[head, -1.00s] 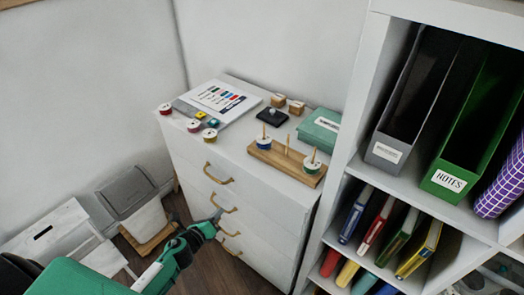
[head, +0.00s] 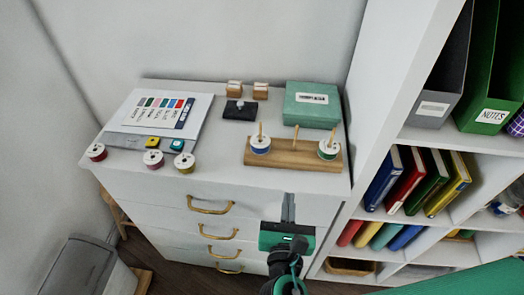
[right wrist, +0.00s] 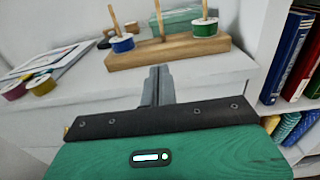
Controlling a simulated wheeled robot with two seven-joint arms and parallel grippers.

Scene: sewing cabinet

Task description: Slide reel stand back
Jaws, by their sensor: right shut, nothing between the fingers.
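The reel stand (head: 290,158) is a wooden bar with several upright pegs on the right part of the white cabinet top. A blue-banded reel (head: 260,145) sits on its left peg and a green-banded reel (head: 328,149) on its right peg. It also shows in the right wrist view (right wrist: 155,57), beyond the fingers. My right gripper (head: 288,207) is shut and empty, at the cabinet's front edge just in front of the stand and apart from it. Its fingertips (right wrist: 159,72) point towards the stand. My left gripper is not in view.
A green box (head: 312,104) stands behind the stand. Several loose reels (head: 154,159), a colour chart (head: 160,112), a black pad (head: 240,110) and small wooden blocks (head: 234,88) are on the cabinet top (head: 215,165). A white shelf unit (head: 385,90) with books rises on the right.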

